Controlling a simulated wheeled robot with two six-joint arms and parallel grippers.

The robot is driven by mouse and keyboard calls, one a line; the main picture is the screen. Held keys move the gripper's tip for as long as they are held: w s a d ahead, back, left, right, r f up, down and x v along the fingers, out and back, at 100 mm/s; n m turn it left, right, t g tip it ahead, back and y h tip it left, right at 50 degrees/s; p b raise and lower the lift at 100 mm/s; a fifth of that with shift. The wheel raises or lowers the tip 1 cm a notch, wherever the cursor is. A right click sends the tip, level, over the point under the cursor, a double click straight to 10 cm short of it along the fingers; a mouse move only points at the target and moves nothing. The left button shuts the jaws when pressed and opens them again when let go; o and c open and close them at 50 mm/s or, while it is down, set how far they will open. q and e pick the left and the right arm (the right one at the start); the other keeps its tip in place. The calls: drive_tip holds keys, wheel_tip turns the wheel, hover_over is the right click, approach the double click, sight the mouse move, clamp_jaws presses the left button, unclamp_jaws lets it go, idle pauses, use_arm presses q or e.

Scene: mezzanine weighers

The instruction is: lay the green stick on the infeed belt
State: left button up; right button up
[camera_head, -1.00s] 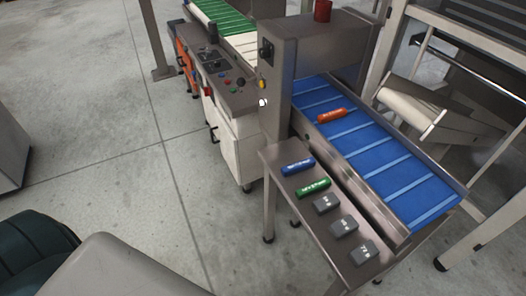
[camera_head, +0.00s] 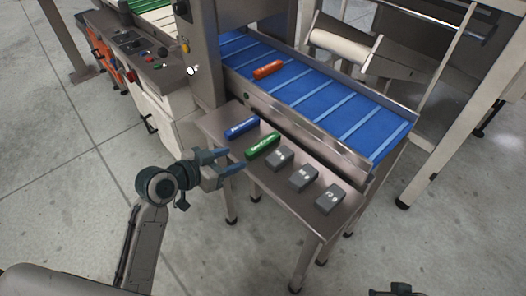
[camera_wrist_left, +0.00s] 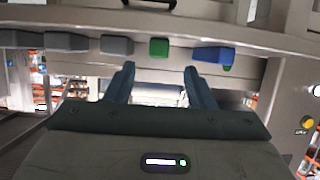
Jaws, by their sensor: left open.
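The green stick (camera_head: 262,146) lies on the steel side shelf (camera_head: 222,122), between the blue stick (camera_head: 241,127) and a row of grey blocks. It shows end-on in the left wrist view (camera_wrist_left: 158,47), between and beyond my fingertips. My left gripper (camera_head: 236,161) is open and empty beside the shelf's near edge, pointing toward the green stick but apart from it. The blue infeed belt (camera_head: 340,119) runs behind the shelf and carries an orange stick (camera_head: 268,69). A dark piece at the bottom edge (camera_head: 394,289) looks like my right gripper, mostly cut off.
Several grey blocks (camera_head: 303,177) stand on the shelf to the right of the green stick. A raised steel rail (camera_head: 300,133) separates shelf and belt. A machine housing (camera_head: 204,50) stands at the belt's left end. The belt's right part is bare.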

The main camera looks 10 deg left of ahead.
sight(260, 144)
use_arm(q)
drive_tip(key=x, duration=0.3)
drive_tip(key=r+x, duration=0.1)
drive_tip(key=x, duration=0.6)
drive_tip(key=shift+w+d+r, duration=0.2)
drive_tip(key=shift+w+d, duration=0.15)
drive_tip(key=shift+d, duration=0.05)
clamp_jaws()
drive_tip(key=shift+r, duration=0.15)
